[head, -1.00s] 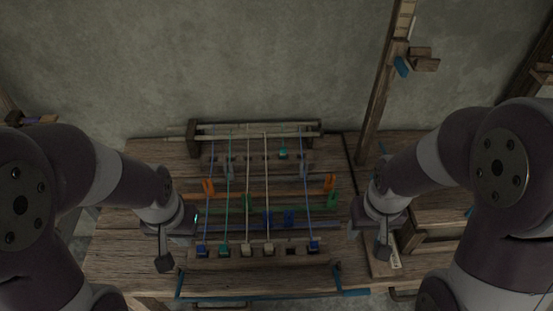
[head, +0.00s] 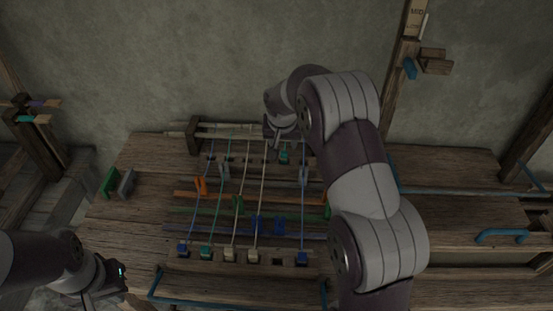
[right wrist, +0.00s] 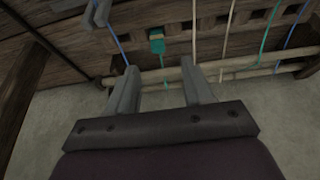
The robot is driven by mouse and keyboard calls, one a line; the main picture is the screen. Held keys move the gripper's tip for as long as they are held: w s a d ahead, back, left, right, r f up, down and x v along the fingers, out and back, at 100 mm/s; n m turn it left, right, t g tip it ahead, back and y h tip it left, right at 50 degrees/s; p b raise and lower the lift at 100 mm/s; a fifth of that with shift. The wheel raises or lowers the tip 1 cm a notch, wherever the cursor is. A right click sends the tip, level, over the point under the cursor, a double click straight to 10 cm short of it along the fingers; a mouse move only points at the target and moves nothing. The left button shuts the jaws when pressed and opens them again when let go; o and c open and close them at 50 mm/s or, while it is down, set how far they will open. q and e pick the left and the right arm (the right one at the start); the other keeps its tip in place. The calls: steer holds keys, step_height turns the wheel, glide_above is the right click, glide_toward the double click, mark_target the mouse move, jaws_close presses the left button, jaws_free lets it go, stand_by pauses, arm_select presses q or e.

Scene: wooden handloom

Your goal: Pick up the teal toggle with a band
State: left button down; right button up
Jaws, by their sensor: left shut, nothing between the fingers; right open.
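The teal toggle (head: 284,157) sits on the back rail of the loom, right of the middle. In the right wrist view the teal toggle (right wrist: 157,44) shows a pale yellowish band and a short teal tail hanging from it. My right gripper (right wrist: 163,78) is open, and the toggle lies beyond its fingertips, roughly between them in the picture and apart from them. In the head view the right gripper (head: 279,141) is over the back of the loom, just behind the toggle, its fingers hard to see. My left gripper (head: 120,291) is shut and empty at the lower left.
Strung cords run between the back rail and the front rail (head: 270,260). Orange, green and blue clips (head: 200,186) stand on bars between. Round wooden rods (right wrist: 236,74) lie close to the right fingers. A wooden post (head: 400,100) stands right of the arm.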

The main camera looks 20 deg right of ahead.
mark_target(284, 153)
steer(key=x, duration=0.8)
steer(key=shift+d+f+p, duration=0.2)
steer(key=shift+f+p, duration=0.15)
steer(key=shift+f, duration=0.05)
steer(key=shift+s+r, duration=0.1)
jaws_close()
